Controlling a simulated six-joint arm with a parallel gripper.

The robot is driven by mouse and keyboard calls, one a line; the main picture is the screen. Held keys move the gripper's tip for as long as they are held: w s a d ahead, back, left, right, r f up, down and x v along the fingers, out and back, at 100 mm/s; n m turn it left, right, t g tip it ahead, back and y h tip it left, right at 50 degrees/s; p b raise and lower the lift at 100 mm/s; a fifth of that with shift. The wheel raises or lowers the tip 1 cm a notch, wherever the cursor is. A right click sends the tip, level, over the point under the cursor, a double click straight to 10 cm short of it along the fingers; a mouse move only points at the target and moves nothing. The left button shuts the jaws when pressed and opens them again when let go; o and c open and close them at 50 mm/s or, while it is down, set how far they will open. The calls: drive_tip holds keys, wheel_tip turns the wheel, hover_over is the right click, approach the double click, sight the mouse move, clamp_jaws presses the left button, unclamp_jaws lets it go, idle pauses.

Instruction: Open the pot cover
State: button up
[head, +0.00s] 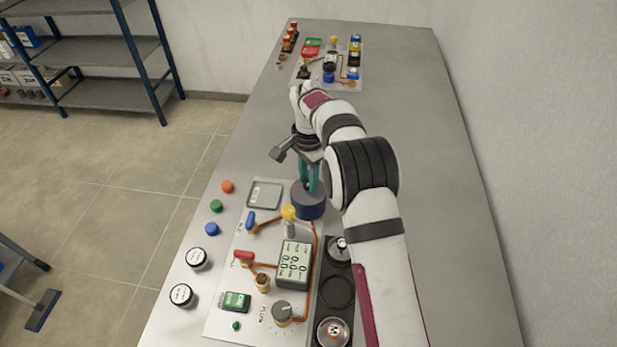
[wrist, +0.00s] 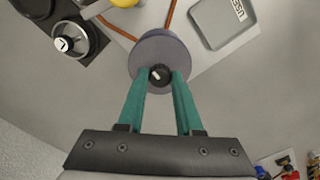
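The pot (head: 308,205) is a dark blue-grey cylinder at the far end of the near panel. Its round grey cover (wrist: 150,52) has a small black knob (wrist: 160,75) in the middle, seen in the wrist view. My gripper (head: 309,186) points down over the pot. In the wrist view its two teal fingers (wrist: 161,78) stand on either side of the knob and appear to touch it. The cover shows no visible gap from the pot. The fingers hide part of the cover in the head view.
The near panel holds a yellow-topped post (head: 289,213), a display (head: 294,264), a grey dial (head: 282,311) and copper tubes. A black strip (head: 336,268) with round fittings lies beside it. A second panel (head: 340,75) stands at the far end. The table (head: 410,110) between panels is bare.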

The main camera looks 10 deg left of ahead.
clamp_jaws()
idle(1.0)
